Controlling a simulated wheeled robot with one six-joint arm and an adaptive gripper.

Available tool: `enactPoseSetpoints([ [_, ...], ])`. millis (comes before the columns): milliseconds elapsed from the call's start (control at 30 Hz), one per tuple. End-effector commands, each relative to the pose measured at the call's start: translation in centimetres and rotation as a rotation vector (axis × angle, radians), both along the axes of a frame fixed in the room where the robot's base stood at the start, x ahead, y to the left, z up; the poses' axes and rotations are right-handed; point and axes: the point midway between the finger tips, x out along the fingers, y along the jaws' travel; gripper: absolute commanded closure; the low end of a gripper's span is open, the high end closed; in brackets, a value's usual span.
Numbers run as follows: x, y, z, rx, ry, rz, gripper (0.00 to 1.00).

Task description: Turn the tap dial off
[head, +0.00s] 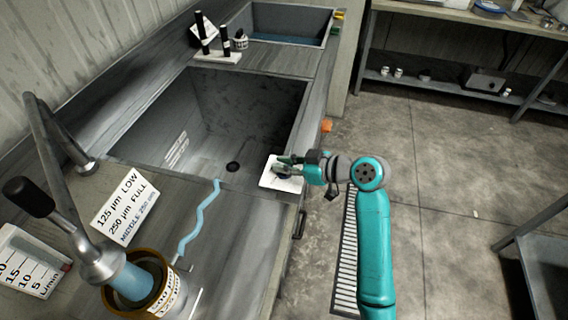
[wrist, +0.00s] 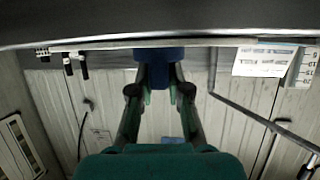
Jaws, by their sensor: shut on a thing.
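The tap dial shows in the wrist view as a dark blue block (wrist: 160,54) between my fingertips, just under the counter edge. My gripper (wrist: 160,88) is shut on it, one finger on each side. In the head view my gripper (head: 288,164) is at the sink's front edge, over a white card (head: 274,181). The fingers cover most of the dial there, and its marking cannot be read. A bent metal tap (head: 62,190) stands at the left. Pale blue water (head: 132,282) shows below its spout, at a round container (head: 150,300) with a brown rim.
The large sink basin (head: 215,120) lies left of my gripper, with a wavy blue strip (head: 198,220) on the counter nearby. A flow-rate card (head: 28,262) and a sieve-size card (head: 124,207) lie near the tap. Open floor (head: 440,180) is at the right, below a shelf bench (head: 470,12).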

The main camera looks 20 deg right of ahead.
Motion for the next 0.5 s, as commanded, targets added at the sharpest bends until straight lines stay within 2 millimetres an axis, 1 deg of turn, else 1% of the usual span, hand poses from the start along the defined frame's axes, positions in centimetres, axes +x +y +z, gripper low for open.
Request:
enactPoseSetpoints([
  [67, -0.22, 0.14, -0.36, -0.002, 0.008, -0.067, 1.00],
  [300, -0.22, 0.24, -0.35, -0.002, 0.007, -0.290, 1.00],
  [500, -0.16, 0.18, -0.34, -0.002, 0.007, -0.447, 1.00],
])
